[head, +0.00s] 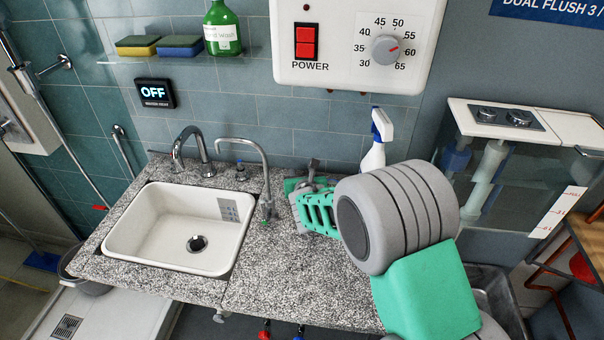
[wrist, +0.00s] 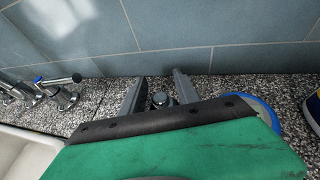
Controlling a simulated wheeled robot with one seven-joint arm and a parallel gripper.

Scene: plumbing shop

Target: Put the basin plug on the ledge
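My gripper (wrist: 158,92) points down at the back of the speckled counter, near the tiled wall. Its two grey fingers are apart. A small round chrome-topped piece, apparently the basin plug (wrist: 160,99), stands between them on the counter, with narrow gaps visible beside it. Its lower part is hidden by my gripper's dark edge. In the head view my gripper (head: 307,185) is right of the taps, and the plug cannot be made out there. The likely ledge is a thin wall shelf (head: 188,59) at upper left, holding two sponges and a green bottle.
The white basin (head: 120,248) and two curved taps (head: 250,145) lie left of my gripper. A spray bottle (head: 374,150) stands close on the right. A blue-rimmed item (wrist: 266,112) lies beside my gripper. The white heater box (head: 350,75) hangs above the counter.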

